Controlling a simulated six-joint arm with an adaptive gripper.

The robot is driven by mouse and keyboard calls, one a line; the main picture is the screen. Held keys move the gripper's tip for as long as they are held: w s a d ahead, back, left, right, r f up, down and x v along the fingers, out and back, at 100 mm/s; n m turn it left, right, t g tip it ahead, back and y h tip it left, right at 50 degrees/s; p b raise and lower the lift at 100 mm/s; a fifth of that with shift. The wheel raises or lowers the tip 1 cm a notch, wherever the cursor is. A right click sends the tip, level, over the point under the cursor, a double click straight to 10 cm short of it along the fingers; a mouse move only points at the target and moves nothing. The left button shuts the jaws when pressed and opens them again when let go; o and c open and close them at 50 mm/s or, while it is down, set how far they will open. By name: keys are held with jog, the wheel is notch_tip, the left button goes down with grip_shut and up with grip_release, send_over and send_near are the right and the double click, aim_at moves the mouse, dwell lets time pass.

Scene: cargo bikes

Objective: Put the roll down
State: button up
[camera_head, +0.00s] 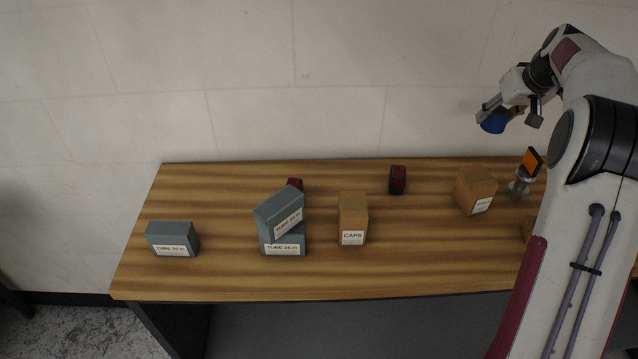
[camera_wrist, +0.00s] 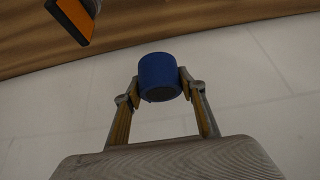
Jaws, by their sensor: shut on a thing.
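The roll is a short blue cylinder (camera_head: 494,122); in the wrist view the roll (camera_wrist: 159,77) sits between two fingers. My gripper (camera_head: 489,113) is shut on it, with one fingertip pressed on each side, as the wrist view of my gripper (camera_wrist: 160,82) shows. In the head view the roll is held in the air, near the wall and above the level of the table's back right part. Part of the roll is hidden by the fingers in the head view.
The wooden table (camera_head: 230,278) carries grey tube boxes (camera_head: 172,238), one tilted on another (camera_head: 280,212), a CAPS box (camera_head: 353,218), a brown box (camera_head: 476,190) and dark red items (camera_head: 397,179). An orange-faced device (camera_head: 532,162) stands at right. The front middle is clear.

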jog(key=w+a+f+n+y, duration=0.1)
jog(key=w+a+f+n, duration=0.15)
jog(key=a, duration=1.35)
jog(key=w+a+f+n+y, duration=0.1)
jog(key=a+f+n+y, duration=0.15)
jog(key=a, duration=1.25)
jog(key=s+a+n+g, duration=0.1)
jog(key=s+a+n, duration=0.1)
jog(key=a, duration=1.1)
jog(key=s+a+n+g+y, duration=0.1)
jog(key=s+a, duration=0.3)
jog(key=a, duration=0.9)
jog(key=s+a+f+n+g, duration=0.1)
jog(key=s+a+n, duration=0.2)
jog(key=a, duration=1)
jog(key=shift+a+y, duration=0.35)
jog(key=shift+a, duration=0.05)
jog(key=shift+f, duration=0.2)
jog(key=shift+f, duration=2.35)
jog(key=shift+f, duration=2.5)
jog(key=shift+f, duration=0.1)
